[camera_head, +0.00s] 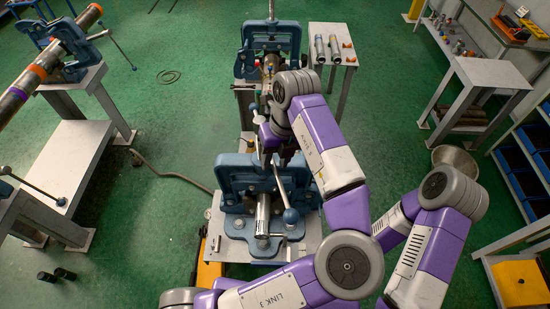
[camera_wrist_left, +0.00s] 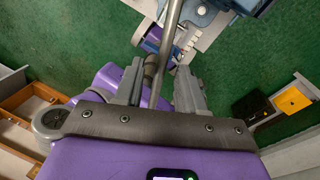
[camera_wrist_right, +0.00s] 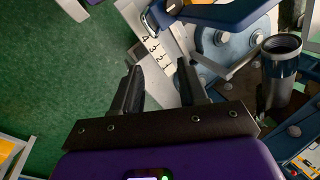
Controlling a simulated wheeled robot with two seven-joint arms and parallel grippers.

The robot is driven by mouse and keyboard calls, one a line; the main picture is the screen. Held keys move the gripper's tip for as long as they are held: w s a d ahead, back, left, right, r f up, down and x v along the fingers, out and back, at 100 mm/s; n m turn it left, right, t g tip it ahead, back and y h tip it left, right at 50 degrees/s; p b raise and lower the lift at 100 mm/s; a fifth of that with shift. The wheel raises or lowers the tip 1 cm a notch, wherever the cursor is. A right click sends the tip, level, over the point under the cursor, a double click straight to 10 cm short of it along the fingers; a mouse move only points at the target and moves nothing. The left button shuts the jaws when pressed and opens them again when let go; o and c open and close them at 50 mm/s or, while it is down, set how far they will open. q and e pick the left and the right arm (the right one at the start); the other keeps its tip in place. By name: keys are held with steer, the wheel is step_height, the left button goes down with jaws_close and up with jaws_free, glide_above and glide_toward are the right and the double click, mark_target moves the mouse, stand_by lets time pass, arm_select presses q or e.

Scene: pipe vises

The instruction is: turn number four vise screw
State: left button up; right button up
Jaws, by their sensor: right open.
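The near blue vise (camera_head: 232,174) stands on a metal bench and has a pipe (camera_head: 263,214) in it. Its handle bar (camera_head: 283,186) is tilted across the screw and has ball ends. My left gripper (camera_head: 270,138) is by the bar's far end. In the left wrist view, the bar (camera_wrist_left: 170,35) runs between the fingers (camera_wrist_left: 162,90), close to one, with a gap at the other. In the right wrist view, my right gripper (camera_wrist_right: 160,85) is open and empty above the bench. A label strip (camera_wrist_right: 152,50) there reads 4 3 2 1. Blue vise parts (camera_wrist_right: 222,50) lie beside it.
A second blue vise (camera_head: 290,38) stands behind. A small table (camera_head: 333,58) with cylinders is beside it. Shelves (camera_head: 515,190) are at the right.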

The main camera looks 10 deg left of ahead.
arm_select(q)
step_height(320, 180, up, 7)
steer(key=d+p, duration=0.1)
steer(key=shift+w, duration=0.35)
stand_by(0.4)
